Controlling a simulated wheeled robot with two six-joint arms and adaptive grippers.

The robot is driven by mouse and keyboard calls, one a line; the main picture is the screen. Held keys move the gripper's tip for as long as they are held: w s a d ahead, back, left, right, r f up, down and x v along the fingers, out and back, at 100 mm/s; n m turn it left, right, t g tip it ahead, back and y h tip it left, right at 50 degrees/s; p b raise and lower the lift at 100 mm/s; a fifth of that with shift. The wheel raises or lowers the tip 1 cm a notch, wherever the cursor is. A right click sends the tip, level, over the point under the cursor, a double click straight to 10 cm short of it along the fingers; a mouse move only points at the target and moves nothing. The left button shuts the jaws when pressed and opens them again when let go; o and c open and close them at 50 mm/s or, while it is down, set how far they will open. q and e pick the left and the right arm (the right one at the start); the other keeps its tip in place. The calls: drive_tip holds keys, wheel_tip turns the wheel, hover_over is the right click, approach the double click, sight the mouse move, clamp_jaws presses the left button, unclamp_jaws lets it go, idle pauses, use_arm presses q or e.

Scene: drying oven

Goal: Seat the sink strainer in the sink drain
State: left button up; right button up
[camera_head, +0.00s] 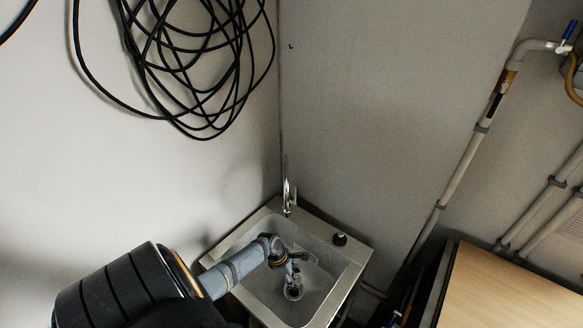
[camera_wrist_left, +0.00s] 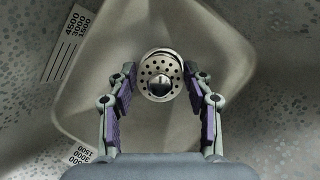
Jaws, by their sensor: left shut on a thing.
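The sink strainer (camera_wrist_left: 160,68) is a round metal disc with small holes and a shiny knob (camera_wrist_left: 160,86) in its middle. In the left wrist view it lies between the fingertips of my left gripper, which is shut on it. In the head view my left gripper (camera_head: 293,279) reaches down into the metal sink (camera_head: 328,240). A small round ring (camera_head: 293,292) shows just below the fingers; I cannot tell whether it is the strainer or the drain rim. The drain cannot be made out in the left wrist view. My right gripper is not in view.
A faucet (camera_head: 288,195) stands at the sink's back corner. Walls close in behind the sink. A wooden top (camera_head: 510,290) lies at the right, and a black cable coil (camera_head: 200,60) hangs on the left wall.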

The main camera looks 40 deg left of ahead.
use_arm(q)
drive_tip(key=shift+s+f, duration=0.15)
drive_tip(key=shift+f, duration=0.05)
drive_tip(key=shift+d+r, duration=0.1)
drive_tip(key=shift+d, duration=0.05)
drive_tip(key=shift+r+p, duration=0.15)
drive_tip(key=shift+p, duration=0.4)
wheel_tip(320, 180, down, 4)
drive_tip(key=b, duration=0.3)
drive_tip(key=shift+f+b, duration=0.25)
drive_tip(key=shift+b, duration=0.1)
drive_tip(key=shift+f+b, duration=0.45)
drive_tip(key=shift+f, duration=0.4)
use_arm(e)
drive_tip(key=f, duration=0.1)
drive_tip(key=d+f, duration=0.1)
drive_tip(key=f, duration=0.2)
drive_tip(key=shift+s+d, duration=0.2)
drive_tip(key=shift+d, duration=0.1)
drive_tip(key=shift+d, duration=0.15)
use_arm(q)
drive_tip(key=shift+r, duration=0.1)
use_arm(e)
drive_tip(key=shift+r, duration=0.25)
